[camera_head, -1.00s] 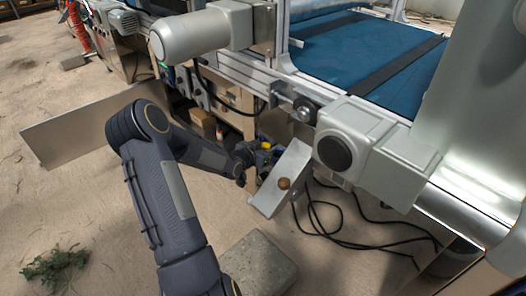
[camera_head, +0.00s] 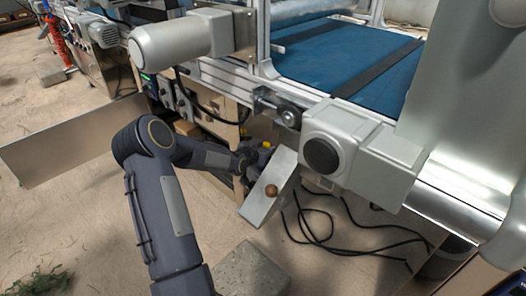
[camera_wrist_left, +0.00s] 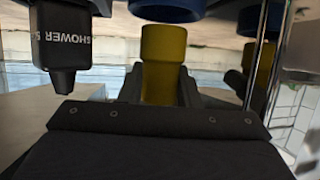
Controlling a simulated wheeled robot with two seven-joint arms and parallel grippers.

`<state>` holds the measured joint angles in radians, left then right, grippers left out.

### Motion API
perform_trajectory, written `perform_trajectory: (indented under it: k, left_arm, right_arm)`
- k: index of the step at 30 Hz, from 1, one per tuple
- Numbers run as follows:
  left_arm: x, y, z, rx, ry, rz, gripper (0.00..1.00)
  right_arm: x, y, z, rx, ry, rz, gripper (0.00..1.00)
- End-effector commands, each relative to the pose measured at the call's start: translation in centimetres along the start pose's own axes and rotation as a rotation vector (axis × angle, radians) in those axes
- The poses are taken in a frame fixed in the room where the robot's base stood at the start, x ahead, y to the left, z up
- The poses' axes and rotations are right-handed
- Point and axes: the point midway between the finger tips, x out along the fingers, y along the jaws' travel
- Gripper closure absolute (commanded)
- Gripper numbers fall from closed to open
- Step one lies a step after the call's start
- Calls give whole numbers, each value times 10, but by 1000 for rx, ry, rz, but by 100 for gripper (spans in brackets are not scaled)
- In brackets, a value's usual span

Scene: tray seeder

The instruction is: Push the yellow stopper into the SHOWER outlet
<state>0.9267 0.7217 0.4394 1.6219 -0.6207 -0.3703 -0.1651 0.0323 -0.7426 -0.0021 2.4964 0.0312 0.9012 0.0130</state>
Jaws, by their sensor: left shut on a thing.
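The yellow stopper (camera_wrist_left: 163,62) stands upright between the fingers of my left gripper (camera_wrist_left: 160,92) in the left wrist view. The gripper is shut on it. A blue ring-shaped part (camera_wrist_left: 166,10) is just above the stopper's top; I cannot tell whether they touch. A black body marked SHOWER (camera_wrist_left: 65,42) with a downward nozzle is to the left of the stopper, apart from it. In the head view my left gripper (camera_head: 252,157) is small and dark beside the machine, with a yellow spot (camera_head: 265,144) at it. My right gripper is not in view.
A tilted metal plate with a brown knob (camera_head: 271,191) is close right of the gripper. A grey motor housing (camera_head: 335,150) and blue belt (camera_head: 345,55) are above. Black cables (camera_head: 330,238) lie on the floor. The wrist view shows another blue part (camera_wrist_left: 258,18) and metal rods.

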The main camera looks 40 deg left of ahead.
Motion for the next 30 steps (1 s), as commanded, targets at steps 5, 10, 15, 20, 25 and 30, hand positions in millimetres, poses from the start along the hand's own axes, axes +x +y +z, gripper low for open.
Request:
perform_trajectory:
  k: [5,10,15,20,25,30]
  left_arm:
    - [0,0,0,0,0,0,93]
    - [0,0,0,0,1,0,93]
    - [1,0,2,0,1,0,93]
    - [2,0,5,0,1,0,93]
    - [3,0,8,0,1,0,93]
    - [4,0,12,0,1,0,93]
  right_arm:
    - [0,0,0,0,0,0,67]
    - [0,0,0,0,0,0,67]
    - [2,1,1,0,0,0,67]
    - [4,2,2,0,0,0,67]
    - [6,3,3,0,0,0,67]
    - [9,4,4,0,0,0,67]
